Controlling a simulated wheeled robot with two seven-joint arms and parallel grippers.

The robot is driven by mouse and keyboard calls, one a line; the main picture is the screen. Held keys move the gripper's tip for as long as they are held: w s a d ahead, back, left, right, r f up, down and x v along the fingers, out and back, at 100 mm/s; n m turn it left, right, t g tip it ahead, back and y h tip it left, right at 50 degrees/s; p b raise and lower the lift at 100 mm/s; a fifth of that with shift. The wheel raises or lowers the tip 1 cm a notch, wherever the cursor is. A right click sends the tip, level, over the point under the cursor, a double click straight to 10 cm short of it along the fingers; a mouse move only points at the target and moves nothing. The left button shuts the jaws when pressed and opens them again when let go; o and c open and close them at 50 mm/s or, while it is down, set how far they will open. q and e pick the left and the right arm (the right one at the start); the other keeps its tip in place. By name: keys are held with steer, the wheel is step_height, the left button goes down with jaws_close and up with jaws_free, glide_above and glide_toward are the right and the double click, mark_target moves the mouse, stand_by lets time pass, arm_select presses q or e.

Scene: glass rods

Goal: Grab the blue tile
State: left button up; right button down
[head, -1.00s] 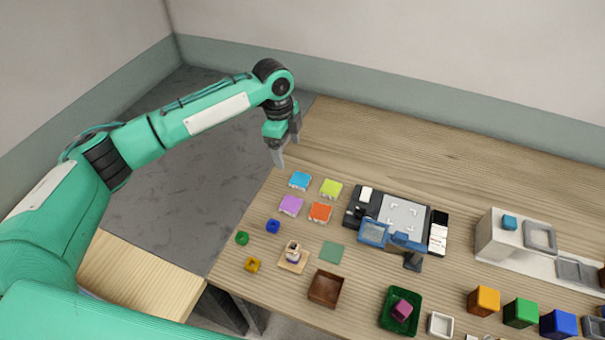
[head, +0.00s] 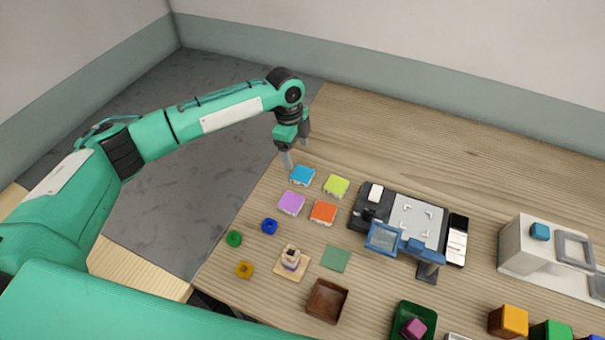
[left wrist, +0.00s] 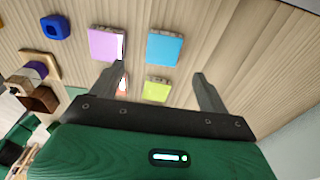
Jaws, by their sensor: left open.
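The blue tile (head: 302,175) lies flat on the wooden table near its left edge, at the back left of a group of tiles. My left gripper (head: 296,158) is just behind and above it, pointing down, open and empty. In the left wrist view the blue tile (left wrist: 164,48) lies beyond the open fingertips (left wrist: 160,72), roughly centred between them and apart from both. My right gripper is not in view.
A lime tile (head: 336,186), a purple tile (head: 291,203) and an orange tile (head: 323,212) lie close to the blue one. A black-and-grey device (head: 415,220) stands to the right. The table's back strip is clear.

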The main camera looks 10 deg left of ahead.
mark_target(302, 174)
arm_select(q)
steer(key=f, duration=0.3)
steer(key=shift+d+f, duration=0.2)
steer(key=shift+f, duration=0.1)
steer(key=shift+d+f+p, duration=0.2)
steer(key=shift+f+p, duration=0.25)
steer(key=shift+p, duration=0.15)
steer(key=f, duration=0.1)
steer(key=f+p, duration=0.1)
steer(key=f, duration=0.1)
steer(key=shift+w+d+f, duration=0.15)
steer(key=shift+d+f, duration=0.1)
steer(key=shift+d, duration=0.1)
steer(key=shift+f, duration=0.5)
steer(key=shift+c, duration=0.2)
steer(key=c, duration=1.1)
